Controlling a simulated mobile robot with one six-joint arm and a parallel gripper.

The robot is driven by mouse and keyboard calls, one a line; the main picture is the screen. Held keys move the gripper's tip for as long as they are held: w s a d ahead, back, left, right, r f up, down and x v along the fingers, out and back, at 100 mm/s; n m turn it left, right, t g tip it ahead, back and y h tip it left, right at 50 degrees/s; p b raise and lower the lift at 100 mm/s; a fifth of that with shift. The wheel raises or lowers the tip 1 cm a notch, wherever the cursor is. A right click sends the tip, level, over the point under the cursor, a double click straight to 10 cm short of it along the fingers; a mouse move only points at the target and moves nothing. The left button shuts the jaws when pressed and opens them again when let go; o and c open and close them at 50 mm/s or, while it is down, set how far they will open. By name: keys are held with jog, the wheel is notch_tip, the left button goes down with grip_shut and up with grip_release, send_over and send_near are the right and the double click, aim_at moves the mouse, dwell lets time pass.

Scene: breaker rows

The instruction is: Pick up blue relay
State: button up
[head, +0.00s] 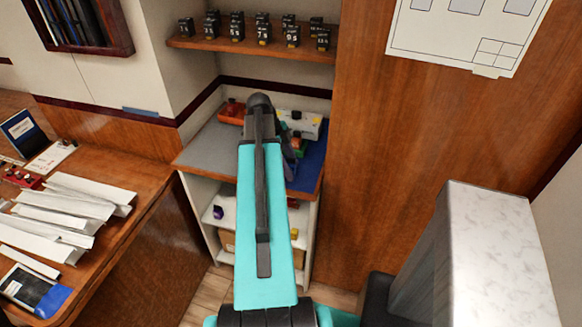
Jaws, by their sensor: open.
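I cannot make out a blue relay; it may be hidden behind my arm. My turquoise and black arm reaches up the middle of the head view, over a low cabinet top. Part of my gripper (288,165) shows as a dark shape at the arm's right edge, above a blue mat (312,168). It is open, but its fingertips are mostly hidden. Small green and orange parts (298,145) sit right beside it. No held thing is visible.
An orange object (231,113) and a white box (303,123) stand at the back of the cabinet top. A grey mat (207,150) at left is bare. A shelf (215,42) above holds several numbered black blocks. A wooden panel bounds the right.

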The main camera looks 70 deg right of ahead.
dwell(0.3)
jog(key=c, duration=1.2)
jog(key=shift+r, duration=0.15)
